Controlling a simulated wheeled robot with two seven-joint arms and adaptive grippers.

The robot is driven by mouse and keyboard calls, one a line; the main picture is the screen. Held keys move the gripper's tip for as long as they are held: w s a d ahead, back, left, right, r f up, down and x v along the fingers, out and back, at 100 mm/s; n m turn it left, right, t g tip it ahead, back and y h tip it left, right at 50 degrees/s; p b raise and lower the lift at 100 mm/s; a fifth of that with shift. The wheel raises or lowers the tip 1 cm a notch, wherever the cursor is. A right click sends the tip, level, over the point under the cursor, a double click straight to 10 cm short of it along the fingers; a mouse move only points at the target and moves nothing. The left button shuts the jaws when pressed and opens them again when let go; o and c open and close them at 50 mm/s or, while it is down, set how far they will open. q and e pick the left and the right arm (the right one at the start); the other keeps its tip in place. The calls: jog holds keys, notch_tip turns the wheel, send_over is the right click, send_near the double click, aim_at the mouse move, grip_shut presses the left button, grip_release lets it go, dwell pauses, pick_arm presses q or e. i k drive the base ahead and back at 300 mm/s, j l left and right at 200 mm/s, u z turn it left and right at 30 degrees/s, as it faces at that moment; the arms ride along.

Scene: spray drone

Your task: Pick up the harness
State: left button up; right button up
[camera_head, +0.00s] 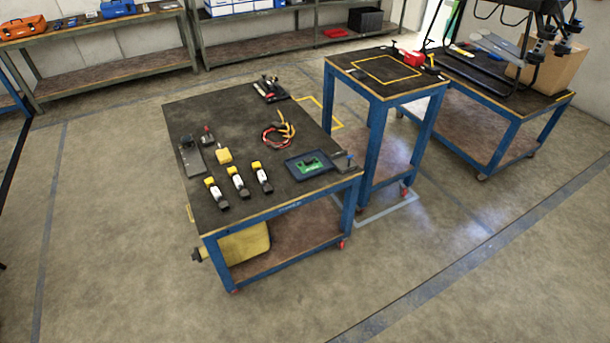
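The harness (279,134), a loose bundle of red and yellow wires, lies on the dark top of the blue-framed workbench (235,112), right of its middle. It has a round red loop on the left and yellow ends reaching up and to the right. Nothing touches it. Neither of my grippers shows in the head view.
A taller blue table (388,72) stands to the right. Open floor lies in front.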

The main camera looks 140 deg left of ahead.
aim_at(244, 193)
jog(key=u, duration=4.35)
jog(key=i+j+u, duration=0.65)
jog(key=l, duration=0.05)
